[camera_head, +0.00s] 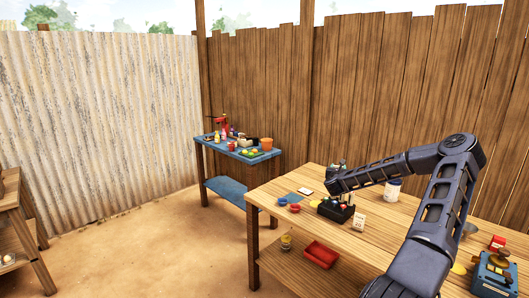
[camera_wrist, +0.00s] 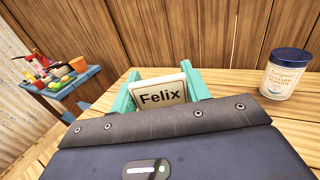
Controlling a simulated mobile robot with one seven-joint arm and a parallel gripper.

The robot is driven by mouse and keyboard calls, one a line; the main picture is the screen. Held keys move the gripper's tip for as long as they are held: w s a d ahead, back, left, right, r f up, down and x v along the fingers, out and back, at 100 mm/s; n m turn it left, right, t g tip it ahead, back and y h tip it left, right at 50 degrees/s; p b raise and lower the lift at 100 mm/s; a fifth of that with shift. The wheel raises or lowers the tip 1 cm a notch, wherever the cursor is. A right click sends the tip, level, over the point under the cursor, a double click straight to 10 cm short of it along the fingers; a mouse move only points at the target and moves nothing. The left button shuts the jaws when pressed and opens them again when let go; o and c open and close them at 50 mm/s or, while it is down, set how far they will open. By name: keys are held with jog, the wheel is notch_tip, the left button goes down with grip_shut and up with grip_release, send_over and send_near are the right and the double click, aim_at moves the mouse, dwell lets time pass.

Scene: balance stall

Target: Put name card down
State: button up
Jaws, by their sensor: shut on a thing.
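In the head view, my gripper (camera_head: 336,178) is over the far part of the large wooden table (camera_head: 290,182). I cannot clearly make out the held card there.
A dark box (camera_head: 336,210) with several items stands below my gripper, with a small white card (camera_head: 358,221) nearby. A mustard powder tin (camera_wrist: 286,73) stands to the right. A blue table (camera_head: 232,150) stands behind.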

jog(key=s+a+f+n+y, duration=0.1)
jog(key=a+f+y, duration=0.1)
jog(key=a, duration=0.5)
jog(key=s+a+f+n+y, duration=0.1)
jog(key=s+f, duration=0.3)
jog(key=s, duration=0.4)
jog(key=s+a+f+n+t+y, duration=0.1)
jog(key=s+a+f+n+y, duration=0.1)
jog(key=s, duration=0.6)
notch_tip(320, 180, down, 3)
jog(key=shift+s+a+r+y, duration=0.2)
jog(key=shift+a+y, duration=0.2)
jog(key=shift+y, duration=0.2)
